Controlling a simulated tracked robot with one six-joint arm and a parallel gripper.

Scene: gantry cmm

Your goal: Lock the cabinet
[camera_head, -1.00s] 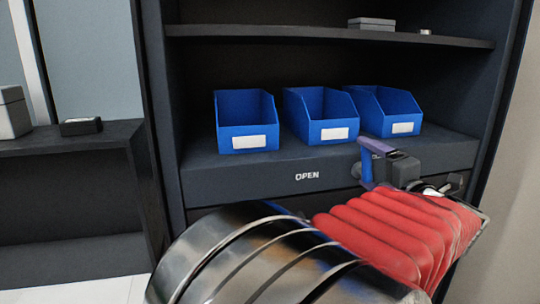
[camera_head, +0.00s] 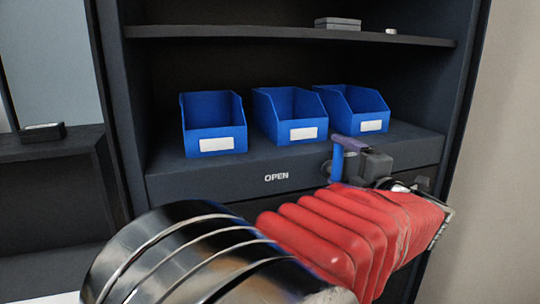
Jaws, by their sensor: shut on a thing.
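The dark cabinet (camera_head: 215,181) stands open-fronted ahead, with the word OPEN (camera_head: 276,177) on its front band below the blue bins. A blue and purple lever-like piece (camera_head: 337,162) sits at the right part of this band. My gripper (camera_head: 365,160), a grey block at the end of my red-sleeved arm, is right at this piece and shut on it, as far as I can tell. The fingertips are small and partly hidden, so the exact grip is unclear. My arm covers the cabinet front below the band.
Three blue bins with white labels, such as the left one (camera_head: 214,125), stand on the ledge just above. A grey box (camera_head: 338,23) lies on the upper shelf (camera_head: 250,32). A lower dark shelf unit (camera_head: 50,150) is at left, and a plain wall (camera_head: 480,150) at right.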

